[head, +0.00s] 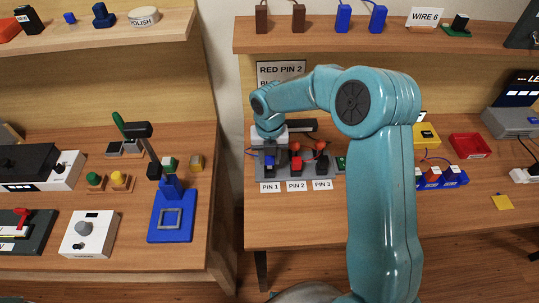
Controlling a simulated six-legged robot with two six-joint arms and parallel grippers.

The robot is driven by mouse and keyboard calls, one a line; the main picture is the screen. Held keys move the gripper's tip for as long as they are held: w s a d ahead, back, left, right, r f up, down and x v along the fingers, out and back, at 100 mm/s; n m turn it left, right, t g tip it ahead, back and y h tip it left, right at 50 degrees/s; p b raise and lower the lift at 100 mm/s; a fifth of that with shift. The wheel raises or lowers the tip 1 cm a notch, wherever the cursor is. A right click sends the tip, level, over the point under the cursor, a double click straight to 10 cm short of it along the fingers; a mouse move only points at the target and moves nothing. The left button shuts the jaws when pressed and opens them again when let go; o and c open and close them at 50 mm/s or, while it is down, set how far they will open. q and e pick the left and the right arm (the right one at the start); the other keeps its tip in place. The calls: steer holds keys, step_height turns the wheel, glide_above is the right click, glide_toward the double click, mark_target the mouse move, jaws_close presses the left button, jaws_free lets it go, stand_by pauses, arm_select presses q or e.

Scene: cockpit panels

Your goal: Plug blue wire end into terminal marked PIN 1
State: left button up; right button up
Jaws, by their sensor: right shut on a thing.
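The terminal block (306,172) is a grey base on the right-hand desk, with label cards PIN 1 (270,187), PIN 2 (296,186) and PIN 3 (322,184) along its front. My right gripper (269,154) points down over the PIN 1 position and is shut on the blue wire end (269,161). I cannot tell whether that end is seated in the terminal or just above it. Red-topped ends stand at PIN 2 (296,150) and near PIN 3 (320,148). My left gripper is not in view.
A sign (281,70) reading RED PIN 2 is partly hidden behind my right arm. A blue block row (455,177) and a red tray (470,146) lie to the right. A shelf (330,45) overhangs the desk. The left desk holds several panels.

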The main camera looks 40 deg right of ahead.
mark_target(270, 163)
steer(key=shift+p, duration=0.4)
stand_by(1.0)
steer(key=shift+f+b, duration=0.95)
steer(key=shift+f, duration=0.6)
steer(key=o, duration=1.1)
step_height(270, 163, up, 16)
steer(key=shift+r, duration=0.2)
steer(key=shift+a, duration=0.1)
